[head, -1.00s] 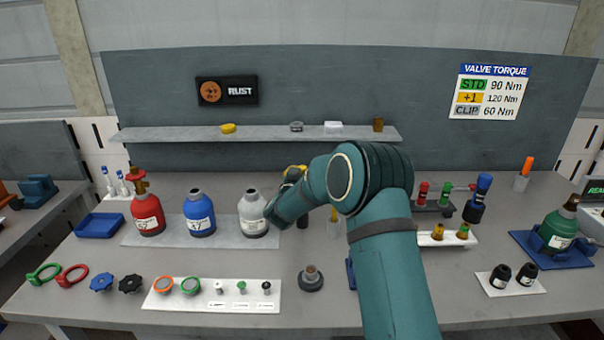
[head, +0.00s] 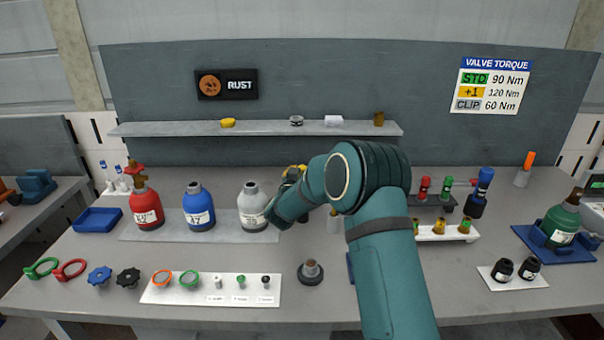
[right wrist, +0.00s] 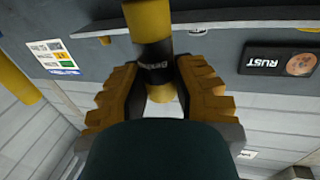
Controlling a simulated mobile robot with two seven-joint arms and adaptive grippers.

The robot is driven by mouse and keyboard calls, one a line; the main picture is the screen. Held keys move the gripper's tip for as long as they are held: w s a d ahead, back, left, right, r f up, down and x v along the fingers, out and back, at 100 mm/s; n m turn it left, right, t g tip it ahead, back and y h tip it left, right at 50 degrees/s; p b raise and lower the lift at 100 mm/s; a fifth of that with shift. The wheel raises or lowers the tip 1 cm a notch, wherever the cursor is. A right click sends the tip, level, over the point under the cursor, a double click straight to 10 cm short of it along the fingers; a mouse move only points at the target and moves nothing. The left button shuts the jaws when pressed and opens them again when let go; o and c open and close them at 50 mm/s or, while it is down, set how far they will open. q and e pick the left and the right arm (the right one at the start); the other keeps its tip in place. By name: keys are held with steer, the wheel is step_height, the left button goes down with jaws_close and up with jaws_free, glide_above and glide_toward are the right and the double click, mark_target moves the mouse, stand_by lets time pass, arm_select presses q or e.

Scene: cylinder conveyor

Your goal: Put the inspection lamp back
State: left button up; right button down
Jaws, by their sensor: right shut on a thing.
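The inspection lamp (right wrist: 150,22) is a yellow cylinder with a black lettered band in the right wrist view. My right gripper (right wrist: 159,72) is shut on it around that band, one yellow-and-black finger on each side. In the head view my teal right arm reaches over the middle of the bench, just right of the grey bottle, and hides most of this gripper. A yellow part (head: 297,168) shows above the wrist there. Whether the lamp touches a support below is hidden. My left gripper is not in view.
Red (head: 146,208), blue (head: 199,212) and grey (head: 252,212) bottles stand left of my wrist. A shelf (head: 270,130) with small items runs behind. A valve rack (head: 436,205) is to the right.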

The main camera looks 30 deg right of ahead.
steer(key=shift+f+b, duration=0.7)
steer(key=shift+f, duration=0.3)
steer(key=c, duration=0.8)
jaws_free()
steer(key=shift+r, duration=0.1)
steer(key=shift+r+p, duration=1.9)
steer(key=shift+r, duration=1.1)
